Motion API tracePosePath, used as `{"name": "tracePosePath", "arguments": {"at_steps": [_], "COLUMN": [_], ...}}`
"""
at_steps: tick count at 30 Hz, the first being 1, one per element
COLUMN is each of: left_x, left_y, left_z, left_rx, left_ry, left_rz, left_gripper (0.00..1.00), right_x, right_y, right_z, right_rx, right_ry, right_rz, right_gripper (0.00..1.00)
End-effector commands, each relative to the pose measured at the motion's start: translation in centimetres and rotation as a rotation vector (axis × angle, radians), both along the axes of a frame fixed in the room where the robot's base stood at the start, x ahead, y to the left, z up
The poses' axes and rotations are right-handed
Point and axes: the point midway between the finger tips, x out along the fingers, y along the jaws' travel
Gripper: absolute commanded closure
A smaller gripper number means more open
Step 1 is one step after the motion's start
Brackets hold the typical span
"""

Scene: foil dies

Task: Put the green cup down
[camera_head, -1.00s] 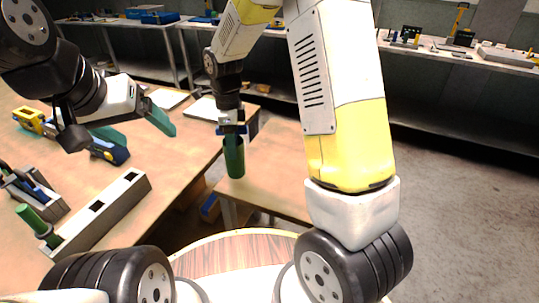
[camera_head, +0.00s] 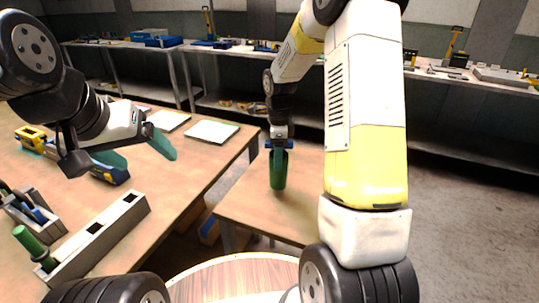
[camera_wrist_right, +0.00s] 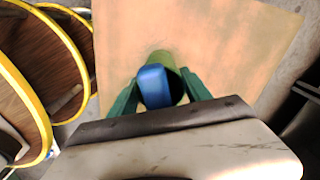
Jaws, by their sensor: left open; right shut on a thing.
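The green cup (camera_head: 278,176) is upright in my right gripper (camera_head: 278,150), over the small wooden table at the centre. In the right wrist view the cup (camera_wrist_right: 178,66) is between the two green fingers of the gripper (camera_wrist_right: 161,92), and a blue thing (camera_wrist_right: 154,86) shows at its mouth. I cannot tell whether the cup's base touches the tabletop. My left gripper (camera_head: 137,156) is open and empty above the left table, apart from the cup.
The small table (camera_head: 245,203) has bare wood around the cup. The left table (camera_head: 165,180) holds a grey slotted block (camera_head: 105,230), a green cylinder (camera_head: 30,241), a yellow tool (camera_head: 30,137) and a pale panel (camera_head: 212,131). A gap separates the two tables. Shelves line the back wall.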

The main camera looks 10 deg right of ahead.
Motion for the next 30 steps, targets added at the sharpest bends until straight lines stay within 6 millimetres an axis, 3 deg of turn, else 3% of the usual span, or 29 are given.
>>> {"name": "tracePosePath", "arguments": {"at_steps": [10, 22, 23, 25, 30], "left_x": [0.0, 0.0, 0.0, 0.0, 0.0], "left_y": [0.0, 0.0, 0.0, 0.0, 0.0], "left_z": [0.0, 0.0, 0.0, 0.0, 0.0], "left_rx": [0.0, 0.0, 0.0, 0.0, 0.0], "left_ry": [0.0, 0.0, 0.0, 0.0, 0.0], "left_rz": [0.0, 0.0, 0.0, 0.0, 0.0], "left_gripper": [0.2, 0.2, 0.2, 0.2, 0.2], "right_x": [0.1, 0.1, 0.1, 0.1, 0.1], "right_y": [-0.2, -0.1, -0.2, -0.2, -0.1], "right_z": [-3.3, -3.8, -3.8, -3.8, -3.8], "right_rx": [0.0, 0.0, 0.0, 0.0, 0.0], "right_ry": [0.001, -0.001, 0.0, 0.0, 0.0], "right_rz": [0.001, 0.001, 0.0, 0.0, 0.0], "right_gripper": [1.0, 1.0, 0.38, 0.24, 0.22]}}
